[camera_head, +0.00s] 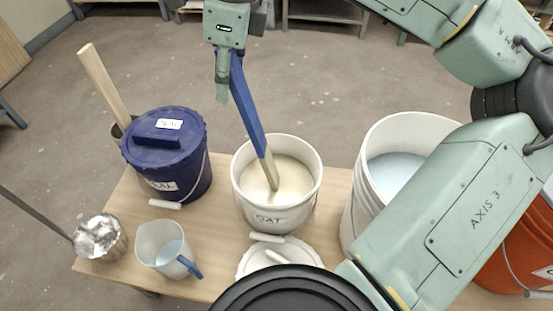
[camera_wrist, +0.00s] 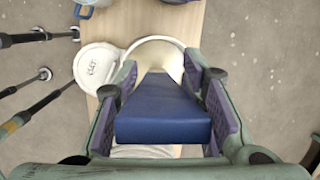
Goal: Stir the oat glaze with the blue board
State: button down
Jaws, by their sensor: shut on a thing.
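The oat bucket (camera_head: 272,217) is white, labelled OAT, and stands open on the table, holding cream glaze (camera_head: 295,180). The blue board (camera_head: 245,105) has a bare wooden lower end that reaches down into the glaze; its tip is hidden there. The board leans, its top tilted to the left. My gripper (camera_head: 224,85) is above and behind the bucket, shut on the board's upper end. In the wrist view the blue board (camera_wrist: 162,112) sits between the purple-padded fingers, with part of the white bucket rim (camera_wrist: 157,39) beyond it.
The oat lid (camera_head: 300,250) lies before the bucket. A blue lidded bucket (camera_head: 190,180), a jug (camera_head: 160,237) and a metal ladle (camera_head: 100,238) are left. A wooden board (camera_head: 102,83) stands behind. A pale-blue-glaze bucket (camera_head: 365,165) and an orange bucket (camera_head: 520,245) are right, partly behind my arm.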

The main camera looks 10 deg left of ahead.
notch_tip(320, 180, up, 10)
jog(key=a+p, duration=0.1)
jog(key=p, duration=0.6)
jog(key=shift+s+a, duration=0.4)
jog(key=shift+r, duration=0.1)
jog(key=p+v, duration=0.2)
jog(key=a+p+v, duration=0.1)
jog(key=p+v, duration=0.1)
jog(key=v, duration=0.1)
jog(key=shift+w, duration=0.1)
dwell(0.4)
dwell(0.5)
